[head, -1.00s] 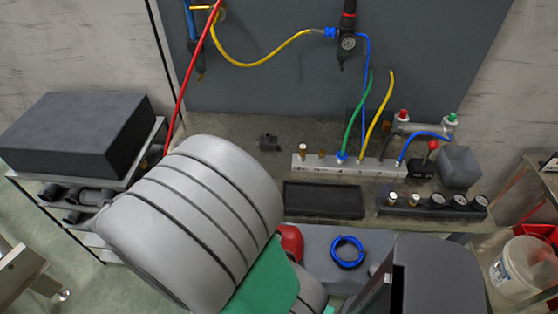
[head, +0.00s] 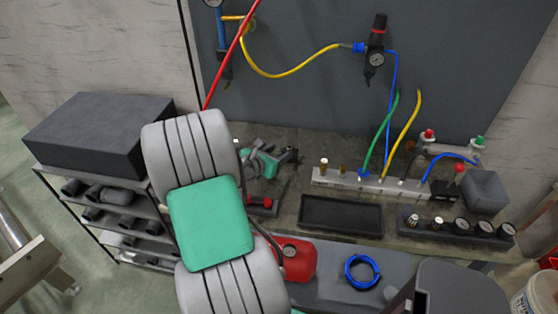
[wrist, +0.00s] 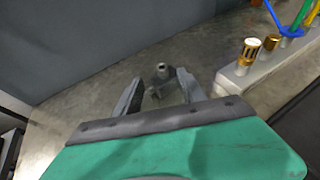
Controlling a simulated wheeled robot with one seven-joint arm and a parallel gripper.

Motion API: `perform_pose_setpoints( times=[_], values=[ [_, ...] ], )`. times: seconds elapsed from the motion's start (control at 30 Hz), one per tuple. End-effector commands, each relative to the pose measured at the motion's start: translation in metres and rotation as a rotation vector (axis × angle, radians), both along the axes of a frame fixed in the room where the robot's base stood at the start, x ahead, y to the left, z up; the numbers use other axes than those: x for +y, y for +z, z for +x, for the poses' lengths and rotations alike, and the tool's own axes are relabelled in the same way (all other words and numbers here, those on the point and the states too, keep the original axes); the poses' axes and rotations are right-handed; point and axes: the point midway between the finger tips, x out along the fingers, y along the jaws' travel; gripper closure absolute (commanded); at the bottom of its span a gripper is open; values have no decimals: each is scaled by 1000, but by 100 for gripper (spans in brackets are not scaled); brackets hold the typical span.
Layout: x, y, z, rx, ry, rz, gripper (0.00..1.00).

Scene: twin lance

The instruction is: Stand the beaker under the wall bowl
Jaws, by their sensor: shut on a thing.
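My gripper (head: 284,160) is low over the back of the bench. In the wrist view its two grey fingers (wrist: 160,91) are on either side of a small dark grey piece (wrist: 157,82) with a short round neck, and are shut on it. In the head view this piece is small and partly hidden by the fingers. I cannot make out a clear beaker. On the grey wall panel hangs a black regulator with a bowl (head: 374,62). A blue unit (head: 223,45) hangs further left, partly behind a red hose.
A metal manifold (head: 370,185) with upright green and yellow hoses stands right of my gripper. A black tray (head: 341,213), a grey block-like container (head: 485,192) and a row of gauges (head: 458,228) are also on the bench. A red can (head: 296,260) and blue coil (head: 362,271) sit lower down.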

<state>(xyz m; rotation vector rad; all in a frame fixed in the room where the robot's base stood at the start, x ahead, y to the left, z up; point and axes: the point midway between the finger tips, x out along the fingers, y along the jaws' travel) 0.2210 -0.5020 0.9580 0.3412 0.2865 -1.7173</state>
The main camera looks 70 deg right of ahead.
Motion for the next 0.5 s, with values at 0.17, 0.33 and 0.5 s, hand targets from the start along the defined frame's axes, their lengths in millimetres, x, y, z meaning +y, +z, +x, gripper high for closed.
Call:
perform_pose_setpoints(
  times=[0.17, 0.33, 0.5],
  values=[
    [-3, -29, 0, 5, 0, 4, 91],
    [-4, -35, 1, 0, 0, -1, 91],
    [-4, -37, 0, 1, 0, 0, 91]
  ],
)
